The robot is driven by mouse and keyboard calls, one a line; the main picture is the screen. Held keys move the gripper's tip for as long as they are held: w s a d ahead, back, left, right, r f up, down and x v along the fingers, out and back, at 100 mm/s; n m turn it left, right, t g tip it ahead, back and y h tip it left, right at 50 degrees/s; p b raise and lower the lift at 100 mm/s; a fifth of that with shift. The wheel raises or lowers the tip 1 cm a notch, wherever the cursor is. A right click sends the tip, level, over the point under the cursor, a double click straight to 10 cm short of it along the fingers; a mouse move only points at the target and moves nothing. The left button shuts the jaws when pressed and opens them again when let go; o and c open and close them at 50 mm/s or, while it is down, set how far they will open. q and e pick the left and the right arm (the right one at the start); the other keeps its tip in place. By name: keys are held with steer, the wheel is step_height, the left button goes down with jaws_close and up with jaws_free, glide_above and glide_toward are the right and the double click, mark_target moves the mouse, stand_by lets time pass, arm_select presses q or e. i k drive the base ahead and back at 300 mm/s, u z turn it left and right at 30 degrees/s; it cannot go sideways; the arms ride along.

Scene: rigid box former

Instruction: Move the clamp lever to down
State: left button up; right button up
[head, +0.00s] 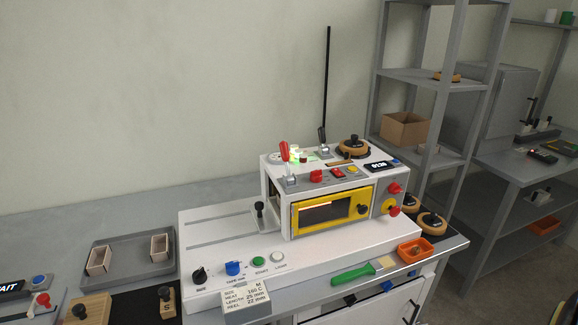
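A white machine (278,192) with a yellow-framed window (340,207) stands on the bench. A lever with a red handle (284,149) stands upright, slightly tilted, on the left of its top. A black-knobbed handle (260,209) stands on a small plate at the machine's left side. A tall thin black rod (327,80) rises from the top behind. No label for a clamp lever is readable, so I cannot tell for certain which one it is. Neither of my grippers is in view.
A grey tray (100,280) with two small wooden boxes lies at the left. A green-handled scraper (353,274) and an orange bin (415,250) lie at the front right. Knobs and buttons line the base's front. Grey shelves (425,78) stand behind at the right.

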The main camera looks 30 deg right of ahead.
mark_target(284, 146)
steer(key=u, duration=0.1)
steer(key=k, duration=0.3)
steer(key=z, duration=2.95)
steer(key=i, duration=3.9)
steer(key=u, duration=4.4)
